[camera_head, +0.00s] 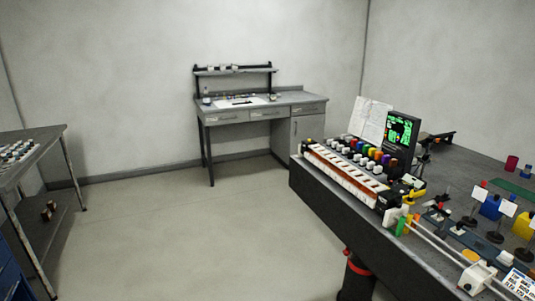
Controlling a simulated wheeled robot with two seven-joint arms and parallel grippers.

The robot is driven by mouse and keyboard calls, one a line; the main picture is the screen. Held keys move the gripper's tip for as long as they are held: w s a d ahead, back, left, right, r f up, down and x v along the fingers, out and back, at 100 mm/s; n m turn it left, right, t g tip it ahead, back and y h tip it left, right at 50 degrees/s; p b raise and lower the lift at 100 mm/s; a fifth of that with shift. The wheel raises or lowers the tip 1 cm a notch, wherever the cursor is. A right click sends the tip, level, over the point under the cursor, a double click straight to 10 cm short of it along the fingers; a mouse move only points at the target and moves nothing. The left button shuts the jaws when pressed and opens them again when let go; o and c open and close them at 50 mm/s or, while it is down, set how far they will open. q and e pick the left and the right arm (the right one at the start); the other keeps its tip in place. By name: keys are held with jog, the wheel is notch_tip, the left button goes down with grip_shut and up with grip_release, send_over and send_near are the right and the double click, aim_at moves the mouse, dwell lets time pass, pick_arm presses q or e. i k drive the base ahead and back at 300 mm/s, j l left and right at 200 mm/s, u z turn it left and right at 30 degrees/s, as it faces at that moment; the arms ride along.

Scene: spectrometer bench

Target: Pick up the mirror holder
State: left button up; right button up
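I cannot single out the mirror holder with certainty. Small optical parts, some on dark round bases with white cards, stand on the right bench (325,203), and one such card stand (478,203) is near the right edge. A white rail (440,245) runs along this bench's front, with a white block (477,278) at its near end. Neither of my grippers is in view.
A dark screen with green graphics (402,130) and a long row of coloured-cap bottles (360,150) stand on the right bench. A grey desk (228,118) is at the back wall. A metal table (50,140) is at left. The floor between is clear.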

aim_at(350, 154)
jog(key=i+j, duration=0.1)
jog(key=i, duration=0.8)
jog(key=i+z, duration=0.1)
jog(key=i, duration=0.75)
jog(key=i+j+z, duration=0.1)
jog(key=i+z, duration=0.35)
jog(key=i+j+z, duration=0.2)
jog(key=z, duration=0.25)
jog(key=i+j+z, duration=0.3)
jog(key=z, duration=0.15)
jog(key=i+j+z, duration=0.2)
jog(key=j+z, duration=0.2)
